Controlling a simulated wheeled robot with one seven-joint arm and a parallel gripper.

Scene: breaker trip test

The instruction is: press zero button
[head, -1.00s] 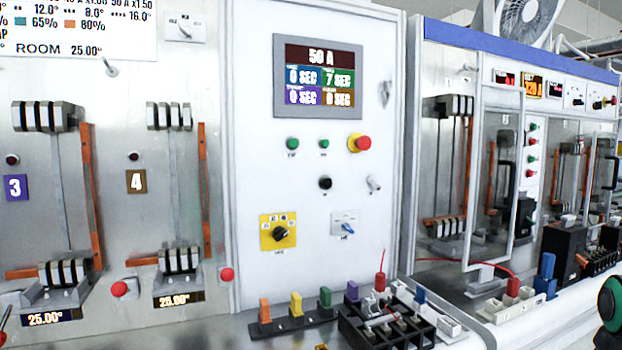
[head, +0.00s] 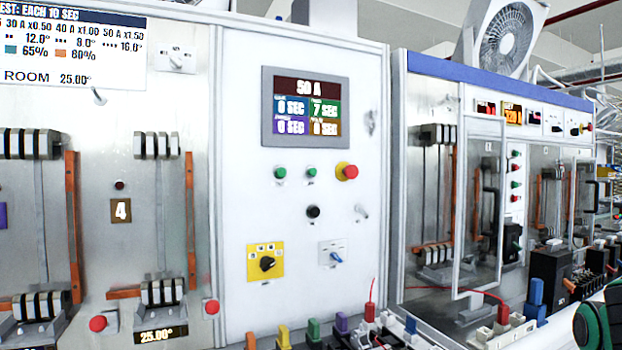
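The white control panel (head: 300,200) stands in the middle of the head view. Below its screen (head: 305,107) are two small green buttons, a left one (head: 280,173) and a right one (head: 311,172), and a larger red button on a yellow base (head: 347,171). A black round button (head: 313,212) sits below the green ones. The small labels under the buttons are too blurred to read, so I cannot tell which is marked zero. My gripper is not in view, and nothing touches or covers these buttons.
A yellow plate with a black rotary knob (head: 266,263) and a small blue-handled switch (head: 335,256) sit lower on the panel. Coloured terminals line the bench in front. A glass-fronted cabinet (head: 490,190) stands right. A green and black part shows at the lower right edge.

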